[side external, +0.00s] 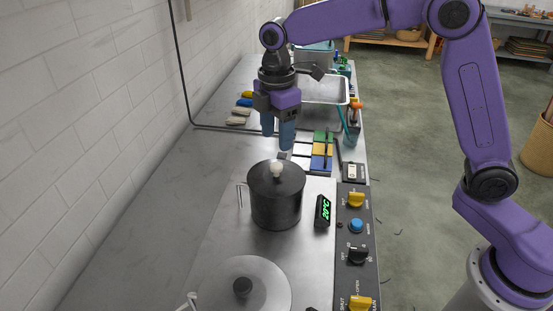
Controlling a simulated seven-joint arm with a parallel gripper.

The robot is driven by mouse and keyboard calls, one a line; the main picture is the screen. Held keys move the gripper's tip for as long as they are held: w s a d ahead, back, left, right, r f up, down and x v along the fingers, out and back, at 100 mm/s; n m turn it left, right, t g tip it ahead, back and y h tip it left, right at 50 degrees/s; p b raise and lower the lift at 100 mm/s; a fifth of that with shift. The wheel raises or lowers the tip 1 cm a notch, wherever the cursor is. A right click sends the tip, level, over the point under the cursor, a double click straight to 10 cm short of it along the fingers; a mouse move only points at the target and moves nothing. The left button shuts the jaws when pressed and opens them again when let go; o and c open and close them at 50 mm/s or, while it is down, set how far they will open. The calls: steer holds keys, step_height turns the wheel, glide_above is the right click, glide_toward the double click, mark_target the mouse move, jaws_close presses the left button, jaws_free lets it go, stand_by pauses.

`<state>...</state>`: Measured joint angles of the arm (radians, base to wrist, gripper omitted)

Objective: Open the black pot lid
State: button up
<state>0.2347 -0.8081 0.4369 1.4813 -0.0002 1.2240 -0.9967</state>
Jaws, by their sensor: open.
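The black pot (276,208) stands upright on a steel plate on the bench. Its black lid (262,184) sits on top, with a pale round knob (276,168) in the middle. My gripper (278,141) hangs above and just behind the knob, pointing down. Its two blue-grey fingers are apart, with nothing between them. They do not appear to touch the lid or the knob.
A control panel (356,240) with yellow, blue and black knobs runs along the right. A green-digit display (323,211) stands beside the pot. A round steel lid (262,290) lies in front. Coloured blocks (322,150) and a metal tray (322,89) are behind. The bench's left side is clear.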

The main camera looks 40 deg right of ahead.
mark_target(276, 165)
step_height(276, 165, down, 8)
steer(key=shift+r, duration=0.15)
stand_by(0.3)
jaws_close()
